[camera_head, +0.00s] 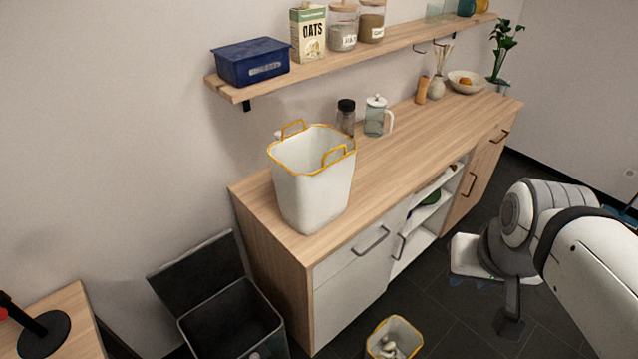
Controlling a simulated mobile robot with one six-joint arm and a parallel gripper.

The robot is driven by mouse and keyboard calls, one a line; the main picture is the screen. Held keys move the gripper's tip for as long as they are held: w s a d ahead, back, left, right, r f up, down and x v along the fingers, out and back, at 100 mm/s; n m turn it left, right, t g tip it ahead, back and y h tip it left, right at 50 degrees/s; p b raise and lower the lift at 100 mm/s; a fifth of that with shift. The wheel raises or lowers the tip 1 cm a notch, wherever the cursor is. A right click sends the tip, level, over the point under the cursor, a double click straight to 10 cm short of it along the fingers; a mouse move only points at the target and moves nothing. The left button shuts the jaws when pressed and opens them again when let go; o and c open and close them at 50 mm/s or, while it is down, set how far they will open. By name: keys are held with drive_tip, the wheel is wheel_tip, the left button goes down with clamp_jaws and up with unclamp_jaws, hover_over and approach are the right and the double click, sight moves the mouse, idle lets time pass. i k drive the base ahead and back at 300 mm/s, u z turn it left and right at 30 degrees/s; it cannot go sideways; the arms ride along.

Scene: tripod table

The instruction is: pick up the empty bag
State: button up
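A white bag with yellow trim and two yellow handles (313,195) stands upright on the left end of the wooden counter. Its visible inside walls are bare; its bottom is hidden. A smaller white bag with a yellow rim (394,338) is at the lower edge of the picture, low by the cabinet, with pale items in it. My gripper (509,318) hangs below my arm at the right, over the dark floor, well apart from both bags. Its fingers are seen too edge-on to tell whether they are open.
A dark bin with its lid up (232,318) stands left of the cabinet. A dark-lidded jar (345,117) and a glass press (376,118) stand behind the bag. A shelf (330,62) runs above. The counter's middle (440,130) is clear.

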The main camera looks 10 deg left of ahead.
sight(312, 167)
drive_tip(key=z, duration=0.05)
drive_tip(key=k, duration=0.55)
drive_tip(key=u, duration=0.6)
drive_tip(key=i, duration=0.95)
drive_tip(key=u, duration=0.15)
